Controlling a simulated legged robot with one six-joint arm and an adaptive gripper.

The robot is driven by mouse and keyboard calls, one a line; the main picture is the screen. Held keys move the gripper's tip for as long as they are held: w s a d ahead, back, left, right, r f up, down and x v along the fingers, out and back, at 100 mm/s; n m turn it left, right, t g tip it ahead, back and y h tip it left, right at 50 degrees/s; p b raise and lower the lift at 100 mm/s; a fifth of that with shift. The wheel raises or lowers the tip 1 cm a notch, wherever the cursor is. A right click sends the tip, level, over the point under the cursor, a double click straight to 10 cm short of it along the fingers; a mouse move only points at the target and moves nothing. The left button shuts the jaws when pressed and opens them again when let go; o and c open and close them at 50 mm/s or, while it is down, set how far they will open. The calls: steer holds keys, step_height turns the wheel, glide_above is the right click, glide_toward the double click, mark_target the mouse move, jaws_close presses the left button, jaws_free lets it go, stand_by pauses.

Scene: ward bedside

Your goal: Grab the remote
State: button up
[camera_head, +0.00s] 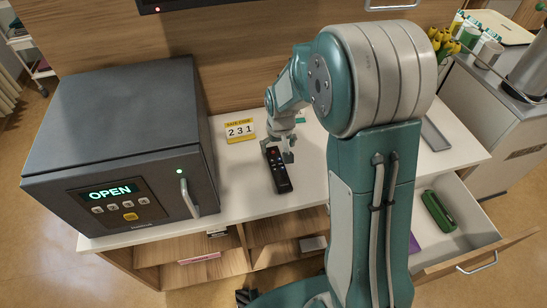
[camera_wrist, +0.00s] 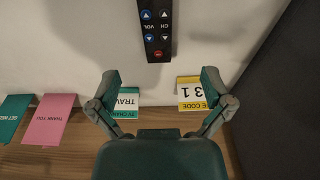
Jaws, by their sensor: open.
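The black remote (camera_head: 277,170) lies on the white counter, with coloured buttons at its far end. In the wrist view the remote (camera_wrist: 156,30) shows at the top middle, partly cut off by the frame edge. My gripper (camera_head: 281,152) is over the counter at the remote's far end. In the wrist view my gripper (camera_wrist: 160,88) has its two fingers spread wide, with nothing between them but counter and a card behind. The remote is in line with the gap, beyond the fingertips. I cannot tell the exact height between gripper and remote.
A dark safe (camera_head: 120,150) reading OPEN stands left of the remote. A yellow-topped "231" card (camera_head: 240,131) stands behind. An open drawer (camera_head: 470,222) at right holds a green object (camera_head: 438,211).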

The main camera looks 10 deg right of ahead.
glide_above(278, 167)
step_height(278, 167, down, 6)
steer(key=shift+s+r, duration=0.15)
steer(key=shift+r, duration=0.1)
step_height(278, 167, down, 6)
steer(key=shift+r, duration=0.1)
